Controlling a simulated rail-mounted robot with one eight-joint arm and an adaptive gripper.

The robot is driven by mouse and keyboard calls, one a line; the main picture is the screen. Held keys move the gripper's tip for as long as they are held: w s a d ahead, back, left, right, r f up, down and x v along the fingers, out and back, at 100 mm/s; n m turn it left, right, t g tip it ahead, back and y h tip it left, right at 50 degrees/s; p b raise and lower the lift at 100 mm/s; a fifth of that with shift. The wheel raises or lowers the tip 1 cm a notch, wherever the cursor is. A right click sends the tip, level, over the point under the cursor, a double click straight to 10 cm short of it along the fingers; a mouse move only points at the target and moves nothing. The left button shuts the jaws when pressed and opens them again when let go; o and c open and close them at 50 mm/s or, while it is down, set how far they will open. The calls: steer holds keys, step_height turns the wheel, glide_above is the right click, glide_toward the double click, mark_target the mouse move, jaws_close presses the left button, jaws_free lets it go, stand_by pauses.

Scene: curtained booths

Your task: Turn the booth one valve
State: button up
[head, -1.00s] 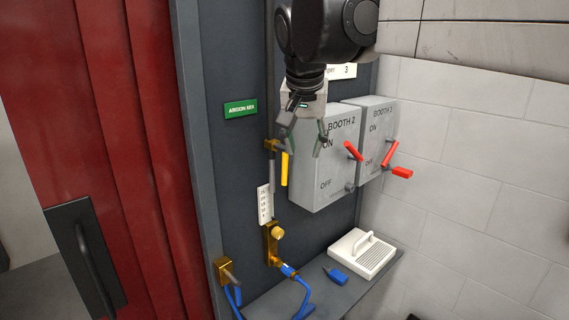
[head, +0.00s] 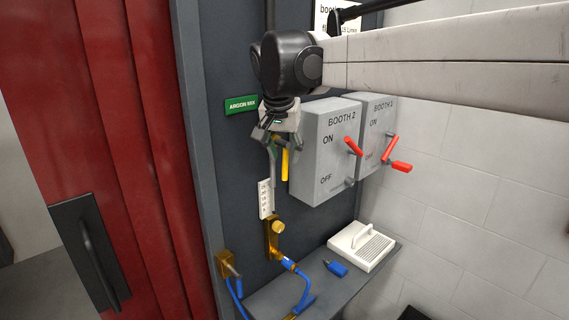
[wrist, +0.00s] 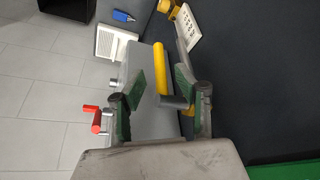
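A valve with a yellow lever (head: 285,163) sits on the vertical pipe against the dark panel, with the lever hanging downward. The same yellow lever (wrist: 159,68) shows in the wrist view, lying between my two fingers. My gripper (head: 279,146) is at the top of the lever, pointing down. In the wrist view my gripper (wrist: 160,82) is open, with green pads on either side of the lever and visible gaps. The valve body is partly hidden by my fingers in the head view.
Grey switch boxes marked BOOTH 2 (head: 323,170) and BOOTH 1 (head: 376,123), with red levers, stand close to the right. A brass fitting (head: 272,238) with a blue hose and a labelled strip (head: 265,199) are below. A shelf (head: 288,281) holds a white slotted box (head: 360,249).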

mark_target(285, 159)
steer(key=shift+x, duration=2.1)
jaws_close()
